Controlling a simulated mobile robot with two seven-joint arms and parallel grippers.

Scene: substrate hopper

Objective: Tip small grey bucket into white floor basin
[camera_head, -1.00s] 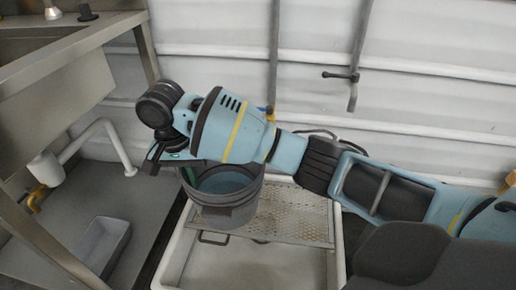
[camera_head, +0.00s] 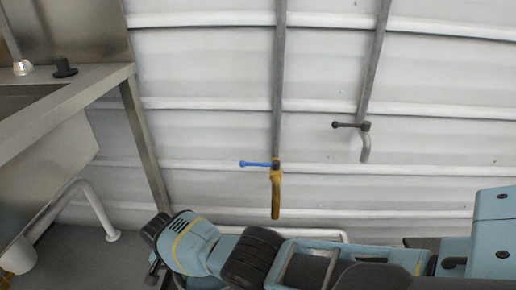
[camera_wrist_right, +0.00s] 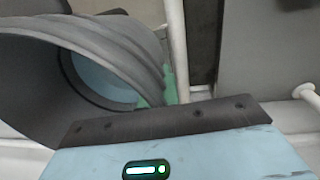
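The small grey bucket (camera_wrist_right: 125,45) fills the upper left of the right wrist view, close in front of the gripper's palm. Its mouth and blue inside show at an angle, and part of it is cut off by the frame. My right gripper (camera_head: 153,277) is at the bottom left of the head view, mostly cut off. In the wrist view a green piece shows behind the bucket's edge; the fingers' closing is hidden. My left gripper is not in view.
A yellow tap with a blue handle (camera_head: 276,195) and a grey tap with a dark handle (camera_head: 365,140) hang before the white ribbed wall (camera_head: 210,130). A metal sink bench (camera_head: 75,90) stands left, with a white pipe (camera_head: 95,205) beneath it.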

